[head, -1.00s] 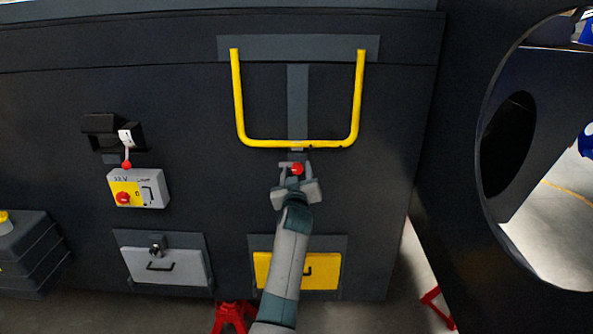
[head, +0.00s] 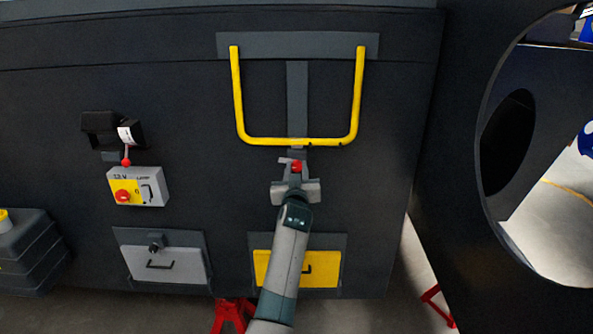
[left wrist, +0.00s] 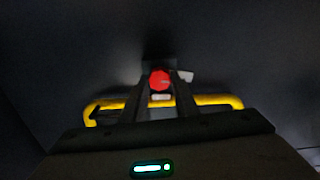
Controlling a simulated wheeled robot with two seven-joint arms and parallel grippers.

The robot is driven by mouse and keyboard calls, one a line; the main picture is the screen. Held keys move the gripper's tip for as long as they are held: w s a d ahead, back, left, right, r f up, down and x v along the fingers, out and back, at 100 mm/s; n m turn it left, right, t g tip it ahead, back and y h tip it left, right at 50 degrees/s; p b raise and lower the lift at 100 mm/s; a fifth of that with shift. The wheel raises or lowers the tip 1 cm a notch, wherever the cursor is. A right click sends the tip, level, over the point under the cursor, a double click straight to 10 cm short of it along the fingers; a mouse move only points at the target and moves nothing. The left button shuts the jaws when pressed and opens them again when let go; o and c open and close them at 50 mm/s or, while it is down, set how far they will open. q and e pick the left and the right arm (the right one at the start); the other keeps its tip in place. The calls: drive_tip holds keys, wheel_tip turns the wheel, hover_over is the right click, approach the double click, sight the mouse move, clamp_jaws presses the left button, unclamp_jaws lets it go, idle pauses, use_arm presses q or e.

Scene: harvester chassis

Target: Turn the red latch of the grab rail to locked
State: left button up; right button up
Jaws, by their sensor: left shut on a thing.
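The yellow grab rail (head: 300,142) hangs as a U shape from a grey plate on the dark chassis wall. The red latch (head: 296,166) sits just below the middle of its bottom bar. My left gripper (head: 294,170) comes up from below and is shut on the red latch. In the left wrist view the latch's red knob (left wrist: 159,79) shows between the two fingers (left wrist: 160,88), with the yellow rail (left wrist: 215,101) behind it. The fingers hide part of the latch, so its exact angle is hard to tell. My right gripper is not in view.
To the left are a switch box (head: 138,187) with a red knob and a lever with a red tip (head: 126,150). Below are a grey drawer (head: 165,264) and a yellow drawer (head: 325,268). A large round opening (head: 510,140) is at the right.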

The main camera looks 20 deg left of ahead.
use_arm(q)
drive_tip(key=m, duration=0.8)
drive_tip(key=m+p, duration=0.1)
drive_tip(key=m, duration=0.3)
drive_tip(key=shift+d, duration=0.1)
drive_tip(key=shift+m+p, duration=0.45)
drive_tip(key=shift+m, duration=1.45)
drive_tip(key=shift+f, duration=0.1)
drive_tip(key=o, duration=1.1)
drive_tip(key=shift+w, duration=0.1)
drive_tip(key=shift+c, duration=0.2)
